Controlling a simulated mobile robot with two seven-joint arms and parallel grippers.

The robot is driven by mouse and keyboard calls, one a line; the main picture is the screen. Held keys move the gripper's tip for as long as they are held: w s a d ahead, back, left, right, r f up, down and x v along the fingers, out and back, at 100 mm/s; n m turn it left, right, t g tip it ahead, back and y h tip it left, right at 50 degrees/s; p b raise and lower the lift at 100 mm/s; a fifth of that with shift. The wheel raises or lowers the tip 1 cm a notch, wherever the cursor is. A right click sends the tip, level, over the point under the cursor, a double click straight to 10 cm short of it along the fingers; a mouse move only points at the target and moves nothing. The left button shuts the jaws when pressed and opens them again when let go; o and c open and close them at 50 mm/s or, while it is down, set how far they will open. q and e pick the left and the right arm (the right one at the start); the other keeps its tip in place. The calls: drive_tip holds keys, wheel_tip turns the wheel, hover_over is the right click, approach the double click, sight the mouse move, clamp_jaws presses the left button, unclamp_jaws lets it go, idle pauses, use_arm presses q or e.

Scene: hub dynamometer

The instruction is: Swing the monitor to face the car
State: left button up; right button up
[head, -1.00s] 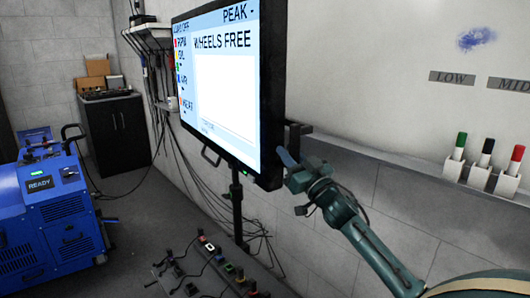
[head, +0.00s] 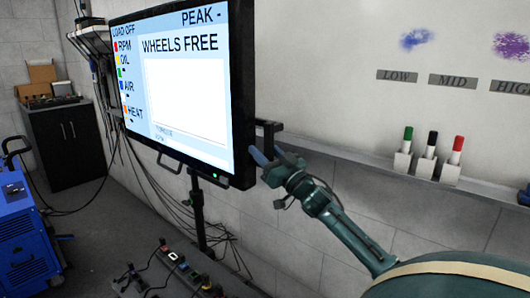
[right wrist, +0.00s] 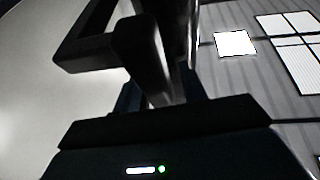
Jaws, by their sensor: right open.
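The monitor (head: 184,90) is a large flat screen on a dark stand in the head view. Its lit face reads "WHEELS FREE" and is angled toward the left. A dark bracket-like handle (head: 269,131) sticks out at its right edge. My right gripper (head: 261,158) is at that edge, just below the handle's outer part, with its jaws open. In the right wrist view, a dark handle-like frame (right wrist: 88,40) and post stand very close, seemingly between my blue fingers (right wrist: 160,97). Contact cannot be told. The car and my left gripper are not in view.
A blue machine (head: 22,235) stands at the left, near a black cabinet (head: 65,145). A whiteboard ledge with marker holders (head: 425,165) runs along the wall at the right.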

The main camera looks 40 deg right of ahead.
drive_tip(key=shift+s+f, duration=0.1)
drive_tip(key=shift+s+f, duration=0.2)
drive_tip(key=shift+s, duration=0.1)
drive_tip(key=b+v, duration=0.1)
drive_tip(key=v, duration=1.1)
drive_tip(key=shift+s, duration=0.15)
